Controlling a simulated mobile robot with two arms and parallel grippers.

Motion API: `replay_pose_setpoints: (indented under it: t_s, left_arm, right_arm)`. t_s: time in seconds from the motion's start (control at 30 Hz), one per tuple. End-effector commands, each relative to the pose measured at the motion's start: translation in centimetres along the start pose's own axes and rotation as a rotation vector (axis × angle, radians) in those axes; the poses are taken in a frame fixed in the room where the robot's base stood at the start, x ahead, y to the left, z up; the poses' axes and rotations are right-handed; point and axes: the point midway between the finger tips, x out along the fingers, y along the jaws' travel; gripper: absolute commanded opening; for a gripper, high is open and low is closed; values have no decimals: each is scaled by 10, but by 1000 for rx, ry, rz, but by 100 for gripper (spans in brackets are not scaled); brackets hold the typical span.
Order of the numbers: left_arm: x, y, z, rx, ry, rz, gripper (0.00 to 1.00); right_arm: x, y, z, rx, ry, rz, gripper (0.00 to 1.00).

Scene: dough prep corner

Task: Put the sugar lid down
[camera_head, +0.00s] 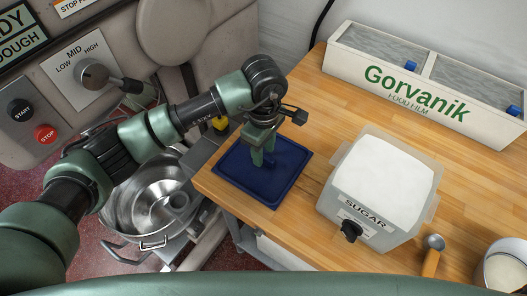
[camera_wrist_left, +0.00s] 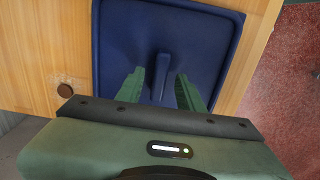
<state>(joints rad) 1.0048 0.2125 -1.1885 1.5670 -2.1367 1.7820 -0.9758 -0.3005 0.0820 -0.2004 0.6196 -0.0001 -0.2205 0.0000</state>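The dark blue square sugar lid (camera_head: 282,187) lies flat on the wooden table near its left end, with its handle up. In the left wrist view the lid (camera_wrist_left: 120,35) fills the upper middle, and its upright handle (camera_wrist_left: 162,75) stands between my fingers. My left gripper (camera_head: 263,157) is low over the lid. Its fingers (camera_wrist_left: 161,82) are apart, with a gap showing on each side of the handle. The sugar container (camera_head: 350,190) stands open to the right, full of white sugar. My right gripper is not in view.
A Gorvanik food film box (camera_head: 345,65) stands at the back. A scoop (camera_head: 432,255) and a round white container (camera_head: 503,268) are at the lower right. The table's left edge (camera_head: 232,212) is close to the lid, with a steel mixing bowl (camera_head: 140,190) beyond it.

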Motion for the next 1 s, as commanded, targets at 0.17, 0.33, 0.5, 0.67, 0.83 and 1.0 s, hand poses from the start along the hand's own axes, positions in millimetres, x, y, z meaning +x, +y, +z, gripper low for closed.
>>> replay_pose_setpoints:
  t_s: [0.17, 0.33, 0.5, 0.67, 0.83, 1.0]
  left_arm:
    - [-35, 1, -1, 1, 4, 8, 37]
    - [-72, 1, -1, 1, 4, 6, 37]
    - [-97, 1, 0, 0, 2, 5, 37]
    - [-108, 0, 0, 0, 2, 1, 37]
    - [-109, 0, 0, 0, 1, 1, 37]
    - [-108, 0, 0, 0, -1, 1, 37]
  right_arm:
    - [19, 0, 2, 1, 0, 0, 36]
    - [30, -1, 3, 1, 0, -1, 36]
    - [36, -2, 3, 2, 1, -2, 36]
    - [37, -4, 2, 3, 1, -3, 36]
    - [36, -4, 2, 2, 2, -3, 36]
    - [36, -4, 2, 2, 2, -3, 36]
